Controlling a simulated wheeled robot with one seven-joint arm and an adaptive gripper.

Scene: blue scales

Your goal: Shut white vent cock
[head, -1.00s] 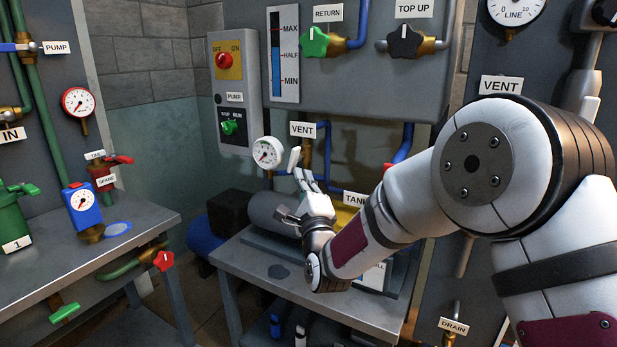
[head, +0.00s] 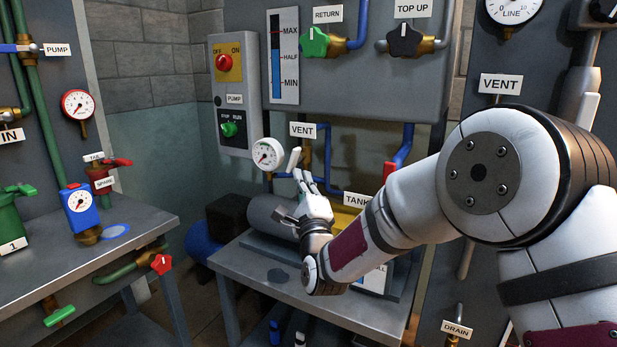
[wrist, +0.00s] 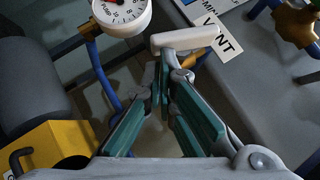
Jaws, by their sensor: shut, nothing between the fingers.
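The white vent cock lever (head: 294,158) sits on a brass fitting under the small VENT label (head: 302,130), beside a round white gauge (head: 267,154). The lever leans slightly from upright in the head view. In the wrist view its white handle (wrist: 185,38) lies across the picture just beyond my fingertips, near the VENT label (wrist: 217,35). My gripper (head: 299,175) is just below the lever, with its fingertips together and empty. The green-padded fingers show in the wrist view (wrist: 165,72). I cannot tell whether a fingertip touches the handle.
A blue pipe (head: 325,150) runs right of the cock. A grey tank (head: 268,214) and a yellow part (head: 345,220) are below on the metal table (head: 240,262). Another VENT label (head: 500,84) is at right, near a second white lever (head: 590,110).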

